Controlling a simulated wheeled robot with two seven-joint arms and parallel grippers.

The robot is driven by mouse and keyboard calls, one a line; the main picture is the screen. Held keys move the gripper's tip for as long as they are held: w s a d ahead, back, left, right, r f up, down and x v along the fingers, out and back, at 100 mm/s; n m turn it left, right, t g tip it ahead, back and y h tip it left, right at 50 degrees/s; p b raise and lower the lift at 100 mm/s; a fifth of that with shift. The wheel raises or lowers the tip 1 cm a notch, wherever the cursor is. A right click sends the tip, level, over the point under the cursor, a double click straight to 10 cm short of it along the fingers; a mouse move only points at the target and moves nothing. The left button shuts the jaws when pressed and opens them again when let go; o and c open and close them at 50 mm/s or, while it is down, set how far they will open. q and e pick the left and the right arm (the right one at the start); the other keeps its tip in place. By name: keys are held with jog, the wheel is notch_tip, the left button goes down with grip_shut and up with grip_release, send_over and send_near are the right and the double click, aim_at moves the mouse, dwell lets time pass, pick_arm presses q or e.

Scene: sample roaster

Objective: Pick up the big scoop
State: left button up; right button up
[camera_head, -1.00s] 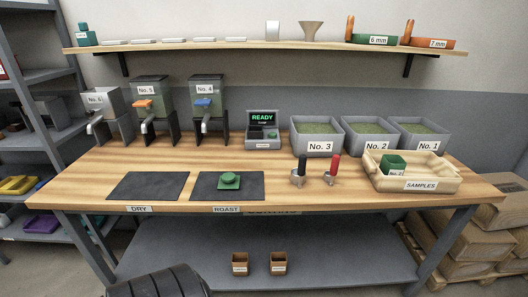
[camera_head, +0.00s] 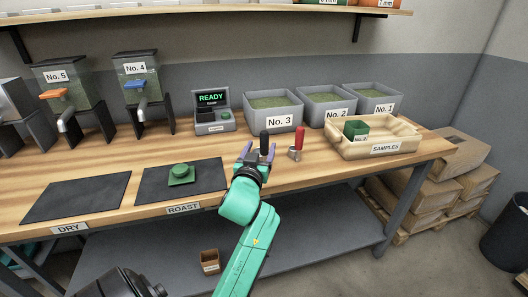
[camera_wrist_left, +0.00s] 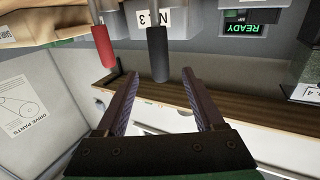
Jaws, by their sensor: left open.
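Two scoops stand upright on the wooden bench. One has a black handle (camera_head: 264,139), which also shows in the left wrist view (camera_wrist_left: 157,56). The other has a red handle (camera_head: 300,137), also in the left wrist view (camera_wrist_left: 103,46). I cannot tell surely which is bigger. My left gripper (camera_head: 257,152) is open and empty. In the left wrist view its fingertips (camera_wrist_left: 160,74) point toward the black handle, which lines up with the gap between them. The black-handled scoop's cup is hidden behind my gripper in the head view.
Behind the scoops stand the grey No. 3 bin (camera_head: 273,107) and the READY device (camera_head: 212,112). The SAMPLES tray (camera_head: 407,146) is right of the red handle. The dark ROAST mat (camera_head: 205,171) with a green object (camera_head: 180,174) lies to the left.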

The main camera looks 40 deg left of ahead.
aim_at(266, 132)
pick_arm(q)
jog(key=p+x, duration=0.1)
jog(key=x, duration=0.8)
jog(key=shift+r, duration=0.2)
grip_shut()
